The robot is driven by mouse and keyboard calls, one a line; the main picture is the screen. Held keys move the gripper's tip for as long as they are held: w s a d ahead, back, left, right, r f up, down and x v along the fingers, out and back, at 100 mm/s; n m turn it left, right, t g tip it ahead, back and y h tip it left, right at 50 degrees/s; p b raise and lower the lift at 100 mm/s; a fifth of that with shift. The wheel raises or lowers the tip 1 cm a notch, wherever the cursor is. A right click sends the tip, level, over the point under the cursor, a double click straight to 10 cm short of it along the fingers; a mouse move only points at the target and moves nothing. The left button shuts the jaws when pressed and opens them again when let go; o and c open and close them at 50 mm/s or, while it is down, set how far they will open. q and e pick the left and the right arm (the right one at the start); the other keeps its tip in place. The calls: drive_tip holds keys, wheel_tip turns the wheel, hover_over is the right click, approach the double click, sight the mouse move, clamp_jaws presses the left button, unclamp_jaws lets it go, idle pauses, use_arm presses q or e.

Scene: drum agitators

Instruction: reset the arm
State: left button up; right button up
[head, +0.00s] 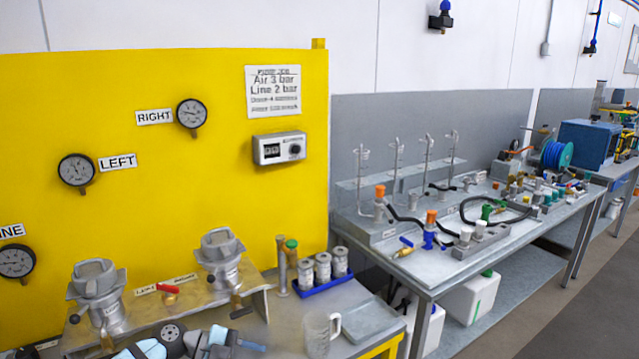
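Light blue and dark grey parts of my own arm (150,348) show at the bottom edge, in front of the metal bracket. No held object is seen.
A yellow panel (130,120) with gauges stands behind two metal clamp fittings (222,262) on a bracket with a red-handled valve (168,290). Right of it are a blue rack (322,285) of canisters and a clear jug (320,332). A cluttered grey bench (440,277) extends right.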

use_arm(q)
drive_tip(key=s+d+n+t+h+p, duration=0.25)
drive_tip(key=s+n+t, duration=0.45)
drive_tip(key=n+t, duration=0.35)
drive_tip(key=s+a+f+n+y, duration=0.4)
drive_tip(key=s+f+n+y, duration=0.2)
drive_tip(key=s, duration=0.4)
drive_tip(key=s+a+f+n+y+p, duration=0.1)
drive_tip(key=s+a+f+n+y, duration=0.3)
drive_tip(key=s+f, duration=0.5)
drive_tip(key=n+y, duration=0.2)
drive_tip(key=y, duration=0.1)
drive_tip(key=shift+s+a+f+y, duration=0.35)
drive_tip(key=shift+s+f, duration=0.05)
drive_tip(key=shift+n, duration=0.25)
idle(2.4)
